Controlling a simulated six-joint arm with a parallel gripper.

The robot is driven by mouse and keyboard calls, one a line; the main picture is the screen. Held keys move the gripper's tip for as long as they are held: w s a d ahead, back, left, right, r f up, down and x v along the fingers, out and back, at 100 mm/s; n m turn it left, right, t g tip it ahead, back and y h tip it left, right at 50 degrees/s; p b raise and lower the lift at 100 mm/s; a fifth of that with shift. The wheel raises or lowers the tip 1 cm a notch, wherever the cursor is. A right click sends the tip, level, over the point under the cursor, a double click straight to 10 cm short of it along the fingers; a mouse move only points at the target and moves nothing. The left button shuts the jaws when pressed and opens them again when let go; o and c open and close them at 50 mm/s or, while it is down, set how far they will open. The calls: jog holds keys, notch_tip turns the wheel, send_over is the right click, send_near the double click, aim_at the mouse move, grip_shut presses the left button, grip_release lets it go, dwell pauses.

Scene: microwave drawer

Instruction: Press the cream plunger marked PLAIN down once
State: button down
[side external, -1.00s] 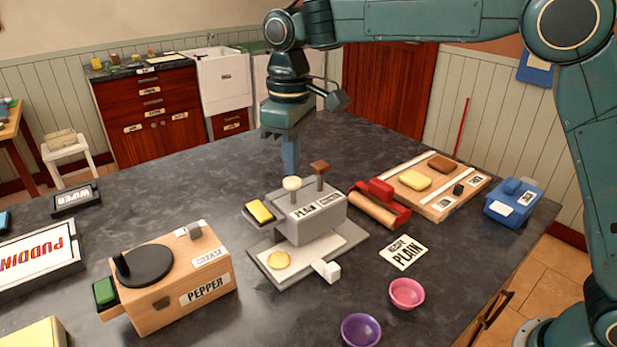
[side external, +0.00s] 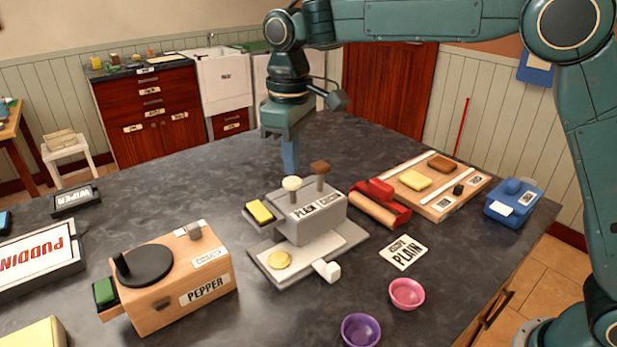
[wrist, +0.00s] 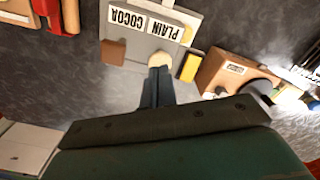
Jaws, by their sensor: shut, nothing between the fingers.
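The cream plunger (side external: 292,184) is a round knob on a stem, standing raised on a grey press (side external: 318,225) beside the PLAIN label (side external: 304,211). Its knob also shows in the wrist view (wrist: 160,60). My gripper (side external: 290,172) points down, shut and empty. Its fingertips appear just above or behind the cream knob in the side view. In the wrist view the fingertips (wrist: 157,72) overlap the knob's near edge. I cannot tell whether they touch it.
A yellow pad (side external: 260,211) sits left of the press, and a yellow disc (side external: 279,260) lies on its base. A wooden PEPPER box (side external: 170,310) stands left. A red roller holder (side external: 400,202) and a wooden tray (side external: 440,205) stand right. Pink (side external: 407,292) and purple (side external: 361,329) bowls stand in front.

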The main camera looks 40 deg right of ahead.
aim_at(293, 180)
jog(key=shift+f, duration=0.55)
jog(key=shift+f, duration=1.35)
jog(key=shift+r, duration=4.2)
